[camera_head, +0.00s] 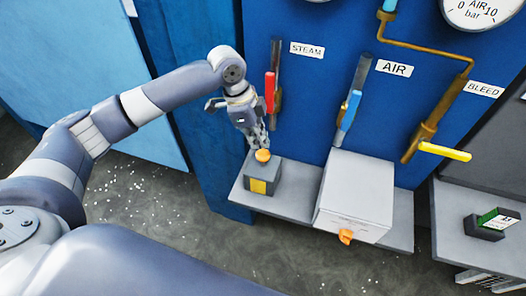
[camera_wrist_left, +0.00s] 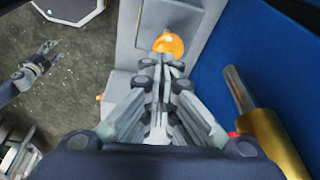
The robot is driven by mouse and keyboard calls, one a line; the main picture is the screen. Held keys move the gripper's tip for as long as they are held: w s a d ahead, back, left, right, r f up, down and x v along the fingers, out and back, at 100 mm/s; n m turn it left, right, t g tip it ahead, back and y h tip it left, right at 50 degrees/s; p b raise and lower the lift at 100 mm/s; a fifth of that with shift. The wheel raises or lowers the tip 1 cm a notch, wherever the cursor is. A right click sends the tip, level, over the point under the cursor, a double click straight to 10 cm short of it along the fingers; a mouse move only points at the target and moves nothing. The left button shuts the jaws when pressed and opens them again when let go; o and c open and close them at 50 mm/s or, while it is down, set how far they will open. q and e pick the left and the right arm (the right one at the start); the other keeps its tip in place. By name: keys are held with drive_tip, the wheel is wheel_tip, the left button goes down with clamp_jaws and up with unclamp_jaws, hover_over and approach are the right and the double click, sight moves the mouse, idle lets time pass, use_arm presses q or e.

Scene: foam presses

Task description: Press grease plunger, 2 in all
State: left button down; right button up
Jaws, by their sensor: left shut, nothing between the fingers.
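The grease plunger is an orange knob (camera_head: 262,155) on top of a small grey box (camera_head: 263,176) with a yellow label, on the left end of the grey shelf. My left gripper (camera_head: 259,144) is shut and empty, pointing down right above the knob. In the left wrist view the orange knob (camera_wrist_left: 169,44) shows just past the closed fingertips (camera_wrist_left: 160,66). I cannot tell whether the fingertips touch it. My right gripper (camera_wrist_left: 47,50) shows in the left wrist view at the left edge, low over the floor, its fingers looking apart.
A red-handled STEAM valve (camera_head: 270,92) stands close to my left gripper. A blue AIR lever (camera_head: 349,110) and a yellow BLEED lever (camera_head: 445,151) are further right.

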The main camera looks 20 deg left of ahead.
sight(261, 153)
use_arm(q)
drive_tip(key=shift+w+a+r, duration=0.2)
drive_tip(key=shift+a+r, duration=0.35)
drive_tip(key=shift+r, duration=0.15)
drive_tip(key=shift+w+a+r, duration=0.15)
drive_tip(key=shift+a+r, duration=0.4)
drive_tip(key=shift+r, duration=0.1)
drive_tip(key=shift+f, duration=0.15)
drive_tip(key=b+x, duration=0.6)
drive_tip(key=b, duration=0.2)
drive_tip(key=shift+d+f, duration=0.1)
drive_tip(key=shift+f, duration=0.3)
